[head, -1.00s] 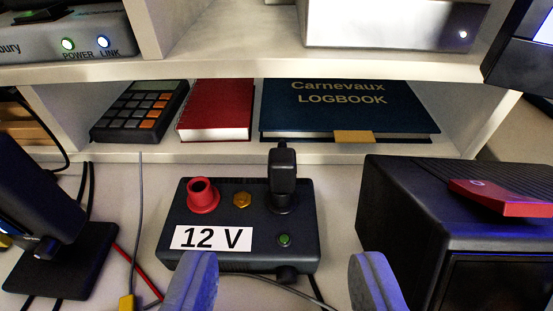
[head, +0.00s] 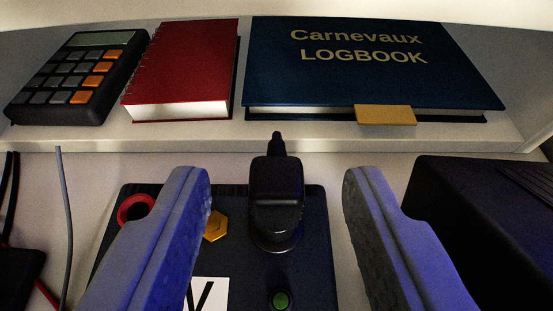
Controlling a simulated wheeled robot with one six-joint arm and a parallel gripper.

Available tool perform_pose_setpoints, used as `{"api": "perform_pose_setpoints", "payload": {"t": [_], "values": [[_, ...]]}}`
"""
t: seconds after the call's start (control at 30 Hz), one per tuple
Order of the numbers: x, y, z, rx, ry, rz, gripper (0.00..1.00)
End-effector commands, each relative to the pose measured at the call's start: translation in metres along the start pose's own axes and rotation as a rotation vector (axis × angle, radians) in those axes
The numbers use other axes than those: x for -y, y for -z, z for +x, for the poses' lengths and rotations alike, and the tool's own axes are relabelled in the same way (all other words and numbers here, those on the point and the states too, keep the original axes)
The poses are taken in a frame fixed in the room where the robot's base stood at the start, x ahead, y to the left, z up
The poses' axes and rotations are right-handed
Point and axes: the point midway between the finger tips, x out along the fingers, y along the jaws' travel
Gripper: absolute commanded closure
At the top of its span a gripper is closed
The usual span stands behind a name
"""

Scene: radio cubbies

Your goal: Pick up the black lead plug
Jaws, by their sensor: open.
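The black lead plug (head: 277,195) stands upright in the right-hand socket of the dark 12 V power box (head: 313,270). Its narrow top end points towards the shelf. My gripper (head: 276,190) is open, with one blue-grey finger on each side of the plug in the picture. The fingers are apart from the plug, and I cannot tell how far above it they are. The left finger hides part of the box and its label.
A red socket (head: 136,208), a brass nut (head: 215,226) and a green button (head: 280,299) are on the box. A black ribbed case (head: 470,215) stands close on the right. Behind is a shelf edge (head: 200,146) with a calculator (head: 75,75), red notebook (head: 185,65) and blue logbook (head: 370,75).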

Motion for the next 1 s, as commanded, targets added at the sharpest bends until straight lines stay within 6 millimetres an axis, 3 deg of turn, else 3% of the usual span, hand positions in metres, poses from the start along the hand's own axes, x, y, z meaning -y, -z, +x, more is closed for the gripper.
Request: {"api": "perform_pose_setpoints", "payload": {"t": [0.3,0.7,0.77,0.93,1.0], "values": [[0.0,-0.001,0.039,0.002,0.0,0.0,0.56],[0.0,0.0,0.048,0.0,0.0,0.0,0.56],[0.0,0.0,0.048,0.0,0.0,0.0,0.64],[0.0,0.0,0.048,0.0,0.0,0.0,0.98],[0.0,0.0,0.048,0.0,0.0,0.0,1.0]]}}
